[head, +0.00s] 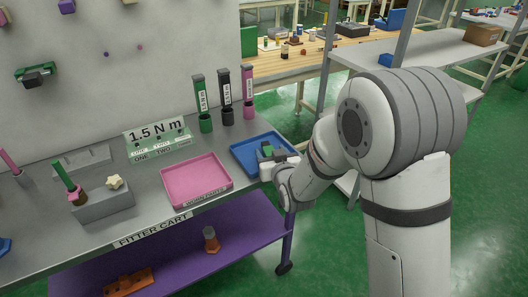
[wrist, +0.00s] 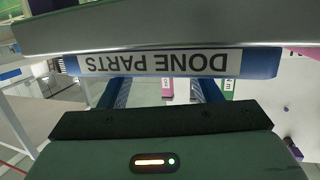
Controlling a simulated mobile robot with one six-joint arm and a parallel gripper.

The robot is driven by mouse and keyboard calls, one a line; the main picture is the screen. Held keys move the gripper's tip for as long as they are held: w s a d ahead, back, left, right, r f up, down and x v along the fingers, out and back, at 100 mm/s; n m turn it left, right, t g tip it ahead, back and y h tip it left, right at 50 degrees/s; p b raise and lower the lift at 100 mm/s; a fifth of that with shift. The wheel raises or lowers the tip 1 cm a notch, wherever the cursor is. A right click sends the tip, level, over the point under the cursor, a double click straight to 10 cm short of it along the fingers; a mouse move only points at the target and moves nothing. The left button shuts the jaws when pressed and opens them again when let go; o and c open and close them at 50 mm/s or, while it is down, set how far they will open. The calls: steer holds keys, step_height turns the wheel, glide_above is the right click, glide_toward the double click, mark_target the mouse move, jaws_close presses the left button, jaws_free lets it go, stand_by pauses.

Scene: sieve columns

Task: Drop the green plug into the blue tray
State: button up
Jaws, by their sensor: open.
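The blue tray (head: 247,163) lies at the right end of the grey cart top. Its DONE PARTS label (wrist: 160,63) is upside down in the wrist view. My gripper (head: 267,151) is over the tray's right part; its open fingers (wrist: 162,92) show apart in the wrist view, with nothing seen held between them. A small green shape shows at the fingers in the head view. I cannot tell whether it is the green plug or part of my gripper. The tray floor behind my gripper and arm is partly hidden.
A pink tray (head: 197,181) lies left of the blue tray. Green (head: 203,107), black (head: 226,100) and pink (head: 248,95) tubes stand behind. A grey block (head: 104,203) at left carries a green stick (head: 63,174). A 1.5 N m sign (head: 155,132) stands at the back.

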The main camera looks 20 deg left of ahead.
steer(key=v, duration=0.7)
steer(key=shift+s+d, duration=0.15)
steer(key=shift+d, duration=0.05)
steer(key=s+d+r+m+g+h+p, duration=0.25)
steer(key=d+r+p, duration=0.2)
steer(key=d, duration=0.45)
steer(key=s+d+r+m+g+h+p, duration=0.1)
steer(key=d+r+g+h+p, duration=0.25)
steer(key=d, duration=0.65)
steer(key=s+d+r+m+g+h+p, duration=0.1)
steer(key=s+d+r, duration=0.3)
steer(key=s, duration=0.4)
steer(key=s+d+r+m+g+h+p, duration=0.1)
steer(key=s+d+r+m+g+p, duration=0.1)
steer(key=s+d+r, duration=0.3)
steer(key=s+d+g, duration=0.1)
steer(key=s+d, duration=0.1)
steer(key=s, duration=0.1)
steer(key=shift+d+h+p, duration=0.2)
steer(key=shift+h+p, duration=0.1)
steer(key=shift+h, duration=0.1)
